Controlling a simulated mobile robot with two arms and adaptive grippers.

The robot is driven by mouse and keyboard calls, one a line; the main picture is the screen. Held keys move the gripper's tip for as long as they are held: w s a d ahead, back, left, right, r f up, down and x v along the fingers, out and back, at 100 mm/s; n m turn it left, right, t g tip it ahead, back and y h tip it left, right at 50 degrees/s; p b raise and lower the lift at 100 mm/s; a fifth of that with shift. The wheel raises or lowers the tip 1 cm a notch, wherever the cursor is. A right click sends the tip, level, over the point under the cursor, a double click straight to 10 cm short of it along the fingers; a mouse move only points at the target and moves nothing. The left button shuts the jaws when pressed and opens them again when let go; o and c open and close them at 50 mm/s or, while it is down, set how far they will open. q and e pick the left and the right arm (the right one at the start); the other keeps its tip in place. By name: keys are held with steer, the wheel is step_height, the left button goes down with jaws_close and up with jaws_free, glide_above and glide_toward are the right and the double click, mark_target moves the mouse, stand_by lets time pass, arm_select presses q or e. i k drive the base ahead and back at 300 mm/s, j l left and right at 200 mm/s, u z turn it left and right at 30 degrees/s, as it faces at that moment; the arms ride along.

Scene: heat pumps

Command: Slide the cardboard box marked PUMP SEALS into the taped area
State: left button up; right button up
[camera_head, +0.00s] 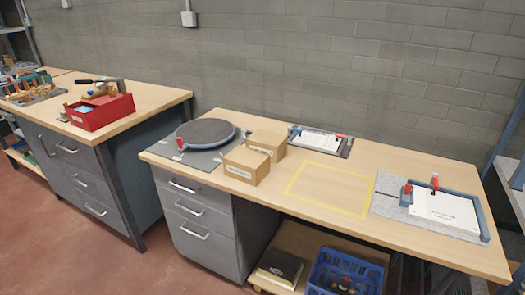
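Two brown cardboard boxes stand on the light wooden workbench, left of the taped area. The nearer box (245,167) has a white label on its front face. The farther box (268,145) stands just behind it and also has a label. Both labels are too small to read, so I cannot tell which is PUMP SEALS. The taped area (328,189) is a yellow outline on the bench top, and it is empty. Neither of my grippers is in view.
A dark round turntable (206,133) on a grey mat is left of the boxes. A tray with a white sheet (318,141) lies behind the taped area. A grey board with white paper (444,210) and clamps is at right. A blue crate (346,272) sits below.

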mark_target(273, 144)
steer(key=i+j+z, duration=0.1)
steer(key=i+j, duration=0.85)
steer(key=i, duration=0.1)
